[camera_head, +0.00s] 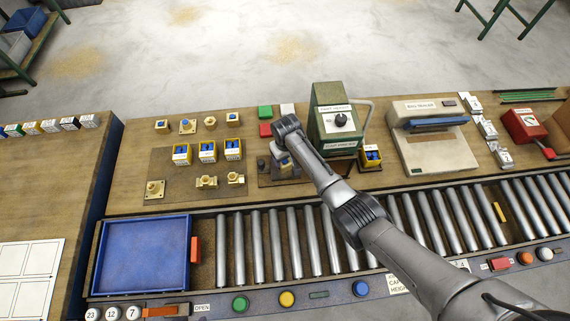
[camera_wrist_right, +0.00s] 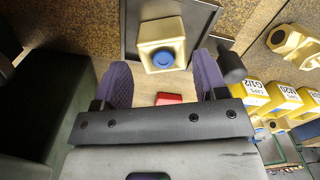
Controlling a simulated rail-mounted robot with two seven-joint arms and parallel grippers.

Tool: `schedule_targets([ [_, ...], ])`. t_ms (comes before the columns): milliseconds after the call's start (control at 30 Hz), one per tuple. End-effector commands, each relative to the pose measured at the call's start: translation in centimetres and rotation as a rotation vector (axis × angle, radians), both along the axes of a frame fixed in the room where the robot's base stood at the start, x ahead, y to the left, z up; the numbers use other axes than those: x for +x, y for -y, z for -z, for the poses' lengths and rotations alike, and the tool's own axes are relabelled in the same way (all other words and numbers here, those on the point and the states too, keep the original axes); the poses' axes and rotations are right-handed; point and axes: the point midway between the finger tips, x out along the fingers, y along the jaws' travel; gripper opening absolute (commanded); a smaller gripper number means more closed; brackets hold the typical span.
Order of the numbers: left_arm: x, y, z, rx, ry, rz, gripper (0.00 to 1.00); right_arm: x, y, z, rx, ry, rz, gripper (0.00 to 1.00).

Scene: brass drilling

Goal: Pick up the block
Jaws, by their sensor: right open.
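A pale brass-yellow block (camera_wrist_right: 152,35) with a round blue spot on its face (camera_wrist_right: 162,58) sits on a dark plate (camera_wrist_right: 200,18) in the right wrist view. My right gripper (camera_wrist_right: 160,78) is open, with one purple finger on each side of the lower part of the block. I cannot tell whether the fingers touch it. In the head view my right gripper (camera_head: 284,163) is over the dark fixture left of the green machine, and the arm hides most of the block there. My left gripper is not in view.
The green machine (camera_head: 326,122) stands close to the right of my gripper. Yellow bins with blue contents (camera_head: 207,151) and loose brass fittings (camera_head: 206,181) are to the left. A roller conveyor (camera_head: 290,240) and blue tray (camera_head: 143,255) are in front.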

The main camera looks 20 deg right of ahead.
Motion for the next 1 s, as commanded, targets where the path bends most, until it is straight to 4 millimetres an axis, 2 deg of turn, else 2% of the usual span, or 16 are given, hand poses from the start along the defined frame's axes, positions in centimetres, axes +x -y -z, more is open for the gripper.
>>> schedule_targets([
  [200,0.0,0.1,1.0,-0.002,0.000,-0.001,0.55,0.1,-0.3,2.8,0.000,-0.003,0.000,0.66],
  [400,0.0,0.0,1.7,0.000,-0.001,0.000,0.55,0.1,-0.4,4.8,0.000,-0.002,-0.001,0.66],
  [733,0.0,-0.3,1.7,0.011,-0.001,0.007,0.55,0.1,-0.4,5.1,0.000,-0.001,-0.001,0.66],
  [1000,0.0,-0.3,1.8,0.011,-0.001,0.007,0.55,0.1,-0.4,5.1,0.000,-0.001,-0.001,0.41],
])
